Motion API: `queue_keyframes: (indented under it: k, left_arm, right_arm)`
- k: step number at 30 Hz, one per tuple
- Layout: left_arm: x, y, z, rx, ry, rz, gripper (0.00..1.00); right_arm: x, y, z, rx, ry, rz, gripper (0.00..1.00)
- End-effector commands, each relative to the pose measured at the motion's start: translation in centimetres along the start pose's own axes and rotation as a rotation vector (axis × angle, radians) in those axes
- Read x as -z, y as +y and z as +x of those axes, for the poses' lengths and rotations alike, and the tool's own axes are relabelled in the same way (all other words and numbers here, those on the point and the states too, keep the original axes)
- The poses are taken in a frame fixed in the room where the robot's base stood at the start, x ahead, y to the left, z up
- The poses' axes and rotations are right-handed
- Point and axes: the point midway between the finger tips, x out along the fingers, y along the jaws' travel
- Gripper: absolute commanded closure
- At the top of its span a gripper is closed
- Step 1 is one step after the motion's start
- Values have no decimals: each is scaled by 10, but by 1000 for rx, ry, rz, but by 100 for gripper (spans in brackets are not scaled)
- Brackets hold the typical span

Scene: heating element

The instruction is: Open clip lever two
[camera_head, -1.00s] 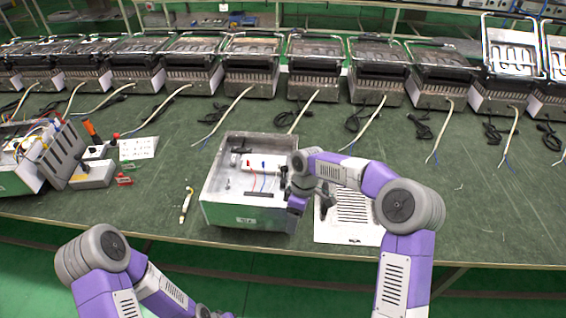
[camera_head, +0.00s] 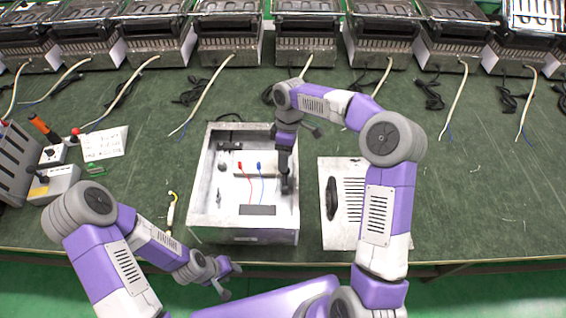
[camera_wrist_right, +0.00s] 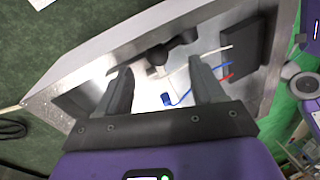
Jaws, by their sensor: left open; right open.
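An open grey metal box (camera_head: 197,190) sits at the table's front middle. Inside are a white block (camera_head: 243,158), a red clip lever (camera_head: 240,165) with a red wire, and a blue clip lever (camera_head: 259,166) with a blue wire. My right gripper (camera_head: 286,187) is open, pointing down over the box's right side, apart from the levers. In the right wrist view, its open fingers (camera_wrist_right: 163,85) frame the blue lever (camera_wrist_right: 167,99) from above, with nothing between the pads. Which lever is number two is not marked. My left gripper (camera_head: 229,281) is open and empty below the table's front edge.
A slotted white panel (camera_head: 337,236) lies right of the box. Left are a thin white-and-yellow tool (camera_head: 171,213), a grey switch box (camera_head: 55,184) and a white card (camera_head: 104,143). Several heaters line the back with cables trailing forward. The right table surface is mostly clear.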

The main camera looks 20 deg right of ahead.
Motion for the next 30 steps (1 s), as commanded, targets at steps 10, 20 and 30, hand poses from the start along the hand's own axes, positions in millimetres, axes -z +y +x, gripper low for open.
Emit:
queue_keyframes:
  k: [10,20,30]
  left_arm:
    - [1,-6,16,0,0,0,57]
    - [1,-6,16,0,1,0,57]
    - [1,-6,16,0,1,0,57]
  right_arm:
    - [1,0,46,1,1,0,32]
    - [1,0,48,0,2,0,34]
    - [0,0,48,-2,2,1,86]
